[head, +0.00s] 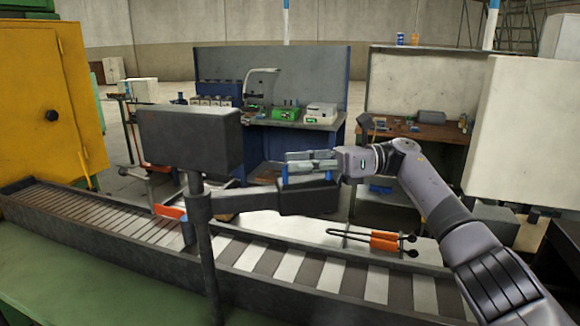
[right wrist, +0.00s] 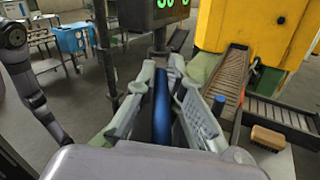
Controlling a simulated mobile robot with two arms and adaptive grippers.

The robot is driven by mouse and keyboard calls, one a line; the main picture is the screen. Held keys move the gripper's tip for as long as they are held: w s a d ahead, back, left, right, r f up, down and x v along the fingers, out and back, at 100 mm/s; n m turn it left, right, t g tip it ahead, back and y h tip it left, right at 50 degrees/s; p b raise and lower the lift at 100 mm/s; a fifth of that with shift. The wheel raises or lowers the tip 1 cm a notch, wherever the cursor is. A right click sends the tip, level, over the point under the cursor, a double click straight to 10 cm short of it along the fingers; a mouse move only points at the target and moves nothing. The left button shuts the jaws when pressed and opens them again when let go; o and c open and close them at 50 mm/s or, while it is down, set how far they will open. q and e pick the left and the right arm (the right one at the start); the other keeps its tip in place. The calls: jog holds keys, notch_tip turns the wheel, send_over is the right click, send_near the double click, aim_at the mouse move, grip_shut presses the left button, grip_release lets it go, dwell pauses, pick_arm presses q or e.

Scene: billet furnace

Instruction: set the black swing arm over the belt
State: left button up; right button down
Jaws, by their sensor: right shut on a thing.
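The black swing arm (head: 260,200) reaches right from a dark post (head: 207,265) at the belt (head: 300,268). In the head view, its thick outer end overlaps the belt's far edge; I cannot tell exactly how far over the belt it lies. My right gripper (head: 312,166) is at that outer end. In the right wrist view its fingers (right wrist: 160,85) are shut around an upright blue handle (right wrist: 161,105). My left gripper is in neither view.
A dark box (head: 190,137) tops the post; its green digits show in the right wrist view (right wrist: 172,4). A yellow cabinet (head: 45,100) stands left. Workbenches stand behind. A brush (right wrist: 268,138) shows in the wrist view.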

jog(key=shift+w, duration=0.15)
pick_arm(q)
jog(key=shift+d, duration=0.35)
pick_arm(e)
jog(key=c, duration=1.7)
grip_release()
jog(key=shift+o, duration=0.2)
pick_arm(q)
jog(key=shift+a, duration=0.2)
